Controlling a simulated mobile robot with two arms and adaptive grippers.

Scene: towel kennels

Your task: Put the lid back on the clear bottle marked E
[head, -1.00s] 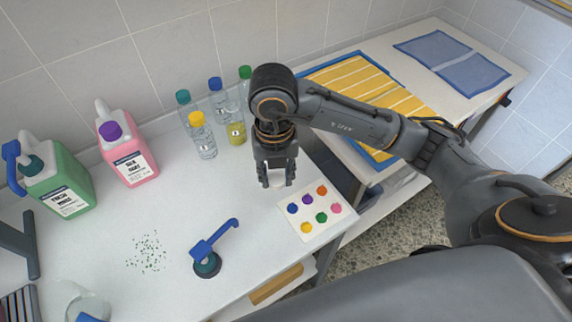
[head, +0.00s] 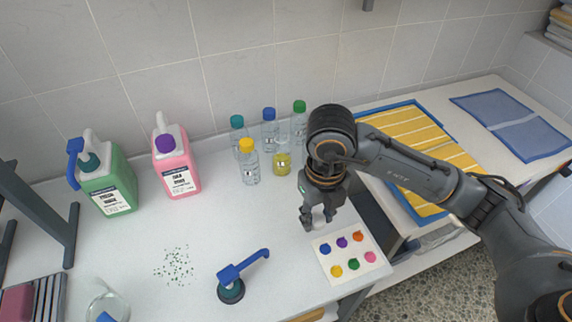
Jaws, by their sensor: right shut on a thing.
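My right gripper (head: 318,222) is shut on a small pale thing (head: 319,225), perhaps the lid, mostly hidden by the fingers. The label letters are too small to read. My left gripper is not in view.
The white card (head: 325,266) lies near the table's right edge. A blue pump head (head: 231,290) stands at the front. Green (head: 108,190) and pink (head: 177,172) jugs stand at the back left, and a dark grey frame (head: 40,215) at the far left. The table's middle is largely clear.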

